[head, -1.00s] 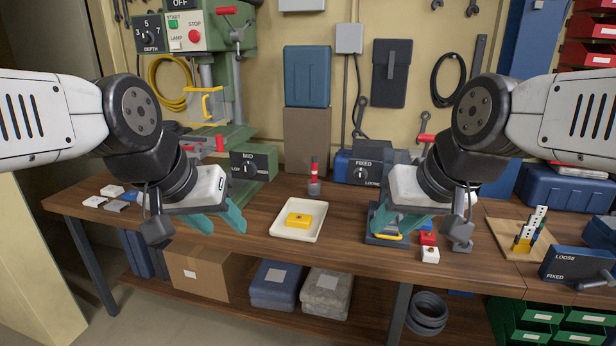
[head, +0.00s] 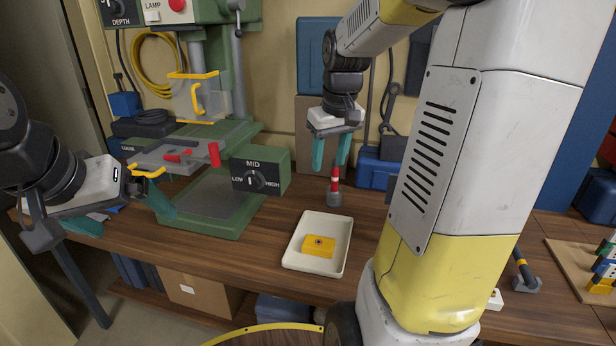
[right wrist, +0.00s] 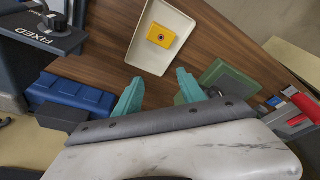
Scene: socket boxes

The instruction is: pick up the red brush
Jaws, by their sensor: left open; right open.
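The red brush (head: 335,180) appears to be the upright red handle with a pale band, standing on a grey base on the bench behind the white tray. My right gripper (head: 331,164) is open and empty, fingers down, and in the head view it appears just above the brush top; the depth gap is unclear. In the right wrist view its fingers (right wrist: 155,92) are apart, and I cannot make out the brush there. My left gripper (head: 123,222) is open and empty at the left, by the bench's front left part.
The white tray (head: 290,252) holds a yellow block (head: 318,246); both also show in the right wrist view. A green drill press (head: 215,224) with a MID dial box stands left of the brush. My right arm hides much of the bench's right side.

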